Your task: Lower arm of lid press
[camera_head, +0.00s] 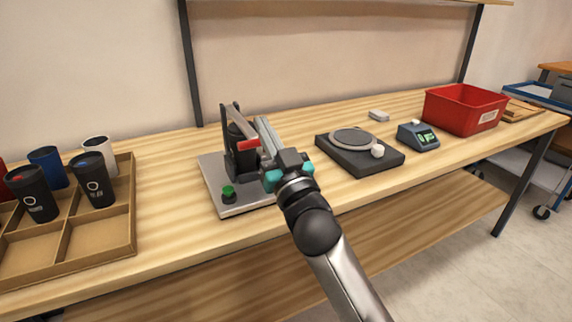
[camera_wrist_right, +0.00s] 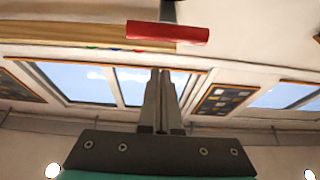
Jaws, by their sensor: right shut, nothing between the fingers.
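The lid press stands on a grey base plate (camera_head: 212,178) with a green button (camera_head: 228,192) at its front. Its grey lever arm slopes down to a red handle (camera_head: 248,144). A dark upright body is under the arm; I cannot tell whether it includes a cup. My right gripper (camera_head: 262,122) is at the press, its fingers just right of the red handle. In the right wrist view the fingers (camera_wrist_right: 160,73) are shut and empty, and the red handle (camera_wrist_right: 168,33) shows beyond the fingertips, with no clear contact. My left gripper is out of view.
A cardboard tray (camera_head: 122,233) with several cups is at left. Right of the press are a black turntable unit (camera_head: 358,159), a small device with a display (camera_head: 418,136) and a red bin (camera_head: 465,108). Bare wood lies between tray and press.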

